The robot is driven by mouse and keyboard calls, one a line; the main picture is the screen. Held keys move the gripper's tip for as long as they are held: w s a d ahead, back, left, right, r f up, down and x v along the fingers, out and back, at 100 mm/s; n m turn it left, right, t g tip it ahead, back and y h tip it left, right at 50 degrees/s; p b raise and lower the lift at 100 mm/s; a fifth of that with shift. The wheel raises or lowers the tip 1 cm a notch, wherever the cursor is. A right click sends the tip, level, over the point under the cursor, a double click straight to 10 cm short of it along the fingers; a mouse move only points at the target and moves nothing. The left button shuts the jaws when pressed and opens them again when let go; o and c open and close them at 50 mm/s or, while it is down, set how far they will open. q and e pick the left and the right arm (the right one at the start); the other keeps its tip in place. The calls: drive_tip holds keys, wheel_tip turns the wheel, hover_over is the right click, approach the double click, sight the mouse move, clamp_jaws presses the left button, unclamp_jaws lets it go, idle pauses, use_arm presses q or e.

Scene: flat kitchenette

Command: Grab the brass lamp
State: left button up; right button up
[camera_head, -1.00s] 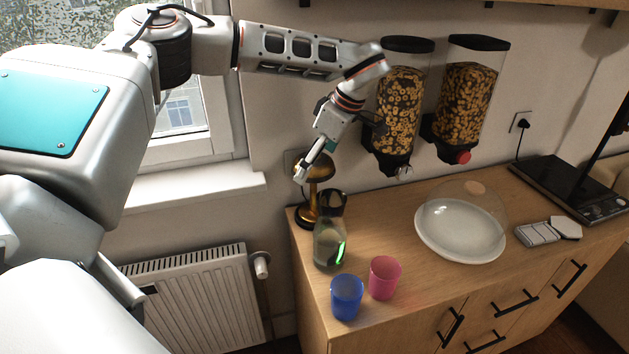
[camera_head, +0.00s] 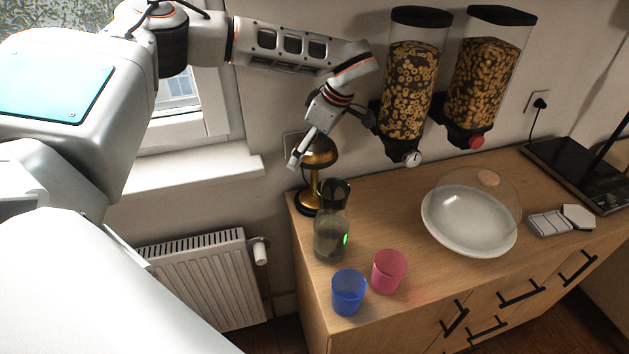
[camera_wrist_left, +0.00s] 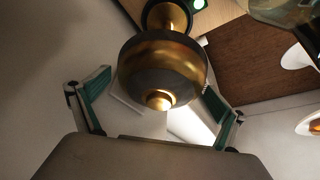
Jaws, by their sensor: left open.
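The brass lamp (camera_head: 320,152) stands upright at the back left corner of the wooden counter, with a domed brass head, thin stem and dark round base. The carafe in front hides part of its base. My left gripper (camera_head: 294,162) is at the lamp's head, overlapping its left side in the head view. In the left wrist view the lamp head (camera_wrist_left: 162,75) lies between the two spread fingers of my left gripper (camera_wrist_left: 158,105), with gaps on both sides. The gripper is open and holds nothing. My right gripper is not in view.
A glass carafe (camera_head: 331,235) stands close in front of the lamp. A blue cup (camera_head: 348,293) and a pink cup (camera_head: 389,272) are near the front edge. Two cereal dispensers (camera_head: 410,95) hang right of the arm. A covered white plate (camera_head: 465,222) sits mid-counter.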

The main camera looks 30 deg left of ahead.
use_arm(q)
drive_tip(key=shift+a+f, duration=0.25)
drive_tip(key=shift+f, duration=0.35)
drive_tip(key=c, duration=2.1)
